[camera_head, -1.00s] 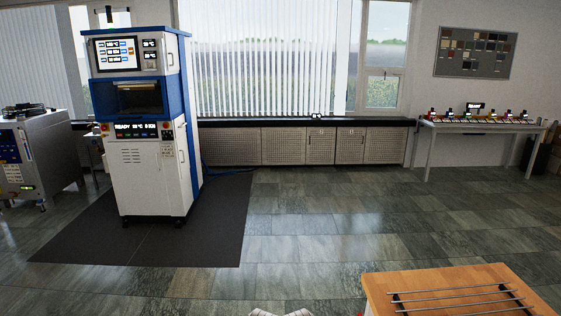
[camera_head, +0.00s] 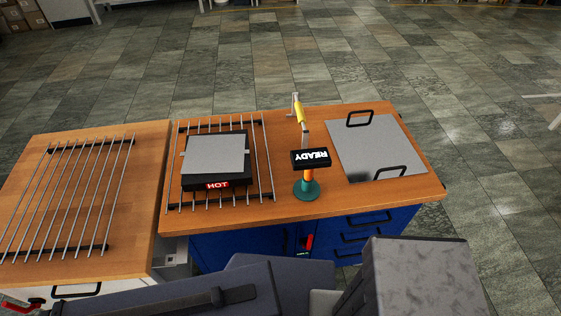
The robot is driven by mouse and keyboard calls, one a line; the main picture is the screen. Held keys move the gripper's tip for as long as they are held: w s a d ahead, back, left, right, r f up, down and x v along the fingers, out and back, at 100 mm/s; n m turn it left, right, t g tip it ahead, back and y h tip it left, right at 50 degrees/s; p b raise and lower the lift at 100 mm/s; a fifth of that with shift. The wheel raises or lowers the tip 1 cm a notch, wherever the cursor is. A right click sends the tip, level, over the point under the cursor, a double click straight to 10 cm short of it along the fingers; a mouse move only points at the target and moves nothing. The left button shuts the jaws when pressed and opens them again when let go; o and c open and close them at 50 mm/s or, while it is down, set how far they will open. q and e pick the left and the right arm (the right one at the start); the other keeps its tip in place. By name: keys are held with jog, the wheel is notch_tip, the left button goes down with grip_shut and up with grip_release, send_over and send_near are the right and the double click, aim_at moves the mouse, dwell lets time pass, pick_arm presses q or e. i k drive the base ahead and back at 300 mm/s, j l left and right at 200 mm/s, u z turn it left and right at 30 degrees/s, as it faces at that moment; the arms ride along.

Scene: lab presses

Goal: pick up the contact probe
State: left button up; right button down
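The contact probe (camera_head: 299,111), with a yellow grip and a pale metal end, stands upright at the back of a small stand on the wooden bench top. The display and post hide part of the probe's lower end. Neither gripper's fingers show, and nothing touches the probe.
Left of the stand, a dark plate marked HOT (camera_head: 217,185) carries a grey slab (camera_head: 213,155) on a metal rack (camera_head: 262,172). Right of it lies a metal plate (camera_head: 372,147) with two black handles. An empty rack (camera_head: 68,192) fills the left bench top.

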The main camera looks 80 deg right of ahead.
aim_at(307, 160)
jog(key=k+j+z, duration=0.1)
jog(key=z, duration=2.95)
jog(key=l, duration=0.1)
